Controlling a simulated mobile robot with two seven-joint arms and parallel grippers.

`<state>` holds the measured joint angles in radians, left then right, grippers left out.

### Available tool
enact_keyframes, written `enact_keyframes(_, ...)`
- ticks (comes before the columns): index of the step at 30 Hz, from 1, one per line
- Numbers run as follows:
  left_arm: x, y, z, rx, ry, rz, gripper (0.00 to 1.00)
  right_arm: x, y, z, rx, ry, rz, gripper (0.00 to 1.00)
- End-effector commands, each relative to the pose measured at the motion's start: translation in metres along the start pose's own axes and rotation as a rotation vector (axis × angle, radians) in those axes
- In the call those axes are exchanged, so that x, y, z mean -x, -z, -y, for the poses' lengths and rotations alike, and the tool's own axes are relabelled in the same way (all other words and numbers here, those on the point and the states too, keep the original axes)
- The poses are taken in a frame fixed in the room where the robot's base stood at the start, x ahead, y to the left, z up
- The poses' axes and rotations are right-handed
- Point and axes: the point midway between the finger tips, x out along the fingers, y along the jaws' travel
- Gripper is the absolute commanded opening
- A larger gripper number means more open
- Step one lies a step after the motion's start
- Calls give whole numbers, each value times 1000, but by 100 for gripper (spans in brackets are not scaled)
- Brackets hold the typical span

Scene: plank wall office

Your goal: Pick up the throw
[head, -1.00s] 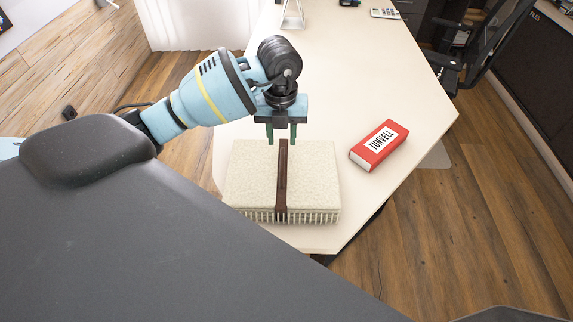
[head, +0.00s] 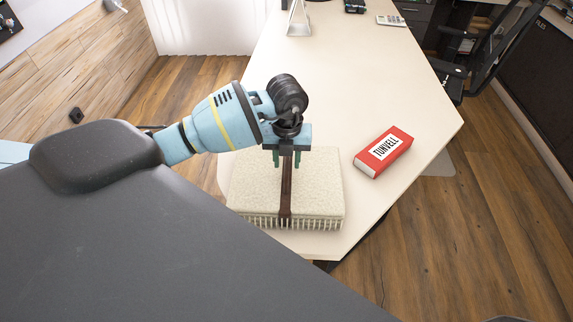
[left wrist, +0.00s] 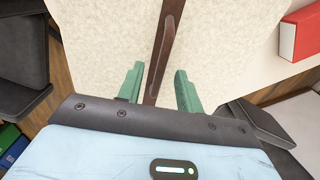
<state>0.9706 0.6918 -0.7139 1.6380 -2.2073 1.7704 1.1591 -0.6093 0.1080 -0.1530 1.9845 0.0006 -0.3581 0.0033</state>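The throw (head: 318,188) is a folded cream textured block with a fringed front edge and a dark brown strap (head: 286,195) around its middle. It lies on the near end of the pale desk. My left gripper (head: 287,163) is above the throw, its green fingers pointing down. In the left wrist view the throw (left wrist: 110,35) fills the upper middle, and the fingers (left wrist: 160,88) are spread apart with the strap (left wrist: 163,50) running between them. I cannot tell whether the fingertips touch the throw. My right gripper is in neither view.
A red box labelled TUNVELL (head: 384,152) lies right of the throw on the desk (head: 350,80). A calculator (head: 391,20) and a stand (head: 298,20) are toward the far end. A dark office chair (head: 465,55) stands at the right. The desk's middle is clear.

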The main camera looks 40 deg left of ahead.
Motion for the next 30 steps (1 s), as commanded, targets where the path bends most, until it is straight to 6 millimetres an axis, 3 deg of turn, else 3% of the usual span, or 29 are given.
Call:
enact_keyframes(3,-12,0,0,-1,0,-1,36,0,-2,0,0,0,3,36)
enact_keyframes(9,-12,0,0,-1,0,1,36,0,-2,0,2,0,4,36)
enact_keyframes(18,-12,0,0,-1,0,0,0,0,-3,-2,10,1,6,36)
enact_keyframes(30,-12,0,0,-1,1,0,0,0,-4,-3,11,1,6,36)
